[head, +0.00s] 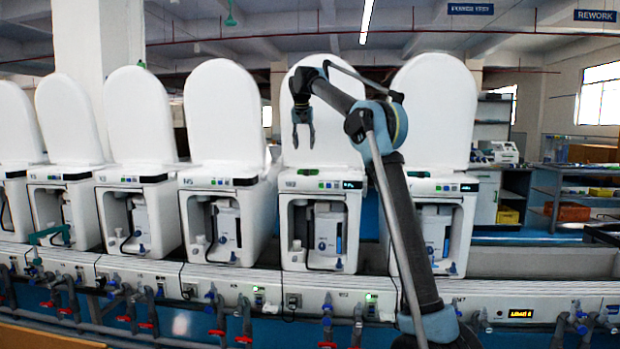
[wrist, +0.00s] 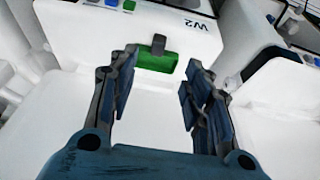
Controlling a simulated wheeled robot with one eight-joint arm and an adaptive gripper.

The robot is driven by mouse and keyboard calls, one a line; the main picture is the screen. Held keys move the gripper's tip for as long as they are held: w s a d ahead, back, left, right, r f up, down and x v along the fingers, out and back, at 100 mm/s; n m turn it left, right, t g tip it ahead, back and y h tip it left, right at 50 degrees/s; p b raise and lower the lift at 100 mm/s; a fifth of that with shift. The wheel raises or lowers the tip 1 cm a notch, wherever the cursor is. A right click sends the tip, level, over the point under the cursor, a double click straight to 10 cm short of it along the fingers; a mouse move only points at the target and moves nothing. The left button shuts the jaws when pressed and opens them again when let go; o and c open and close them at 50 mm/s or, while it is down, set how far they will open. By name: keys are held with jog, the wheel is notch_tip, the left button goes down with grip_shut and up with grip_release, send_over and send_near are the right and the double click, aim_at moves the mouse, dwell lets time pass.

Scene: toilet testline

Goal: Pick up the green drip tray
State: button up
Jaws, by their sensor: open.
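The green drip tray (wrist: 155,62) shows in the wrist view as a small green piece with a dark grey upright part at its top edge, on the white top of the unit marked W2. In the head view the drip tray (head: 306,172) is a small green patch on top of the unit below the raised white lid. My gripper (wrist: 153,88) is open and empty, its two fingers spread on either side of the tray's line of approach. In the head view my gripper (head: 303,140) points down above the tray, with a gap between them.
The raised white lid (head: 330,110) stands behind my gripper. Similar white units with raised lids stand close on both sides. A white bench rail (head: 200,280) with pipes and red-handled valves runs along the front.

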aim_at(306, 170)
jog(key=x, duration=1.3)
jog(key=shift+w+f, duration=0.25)
grip_shut()
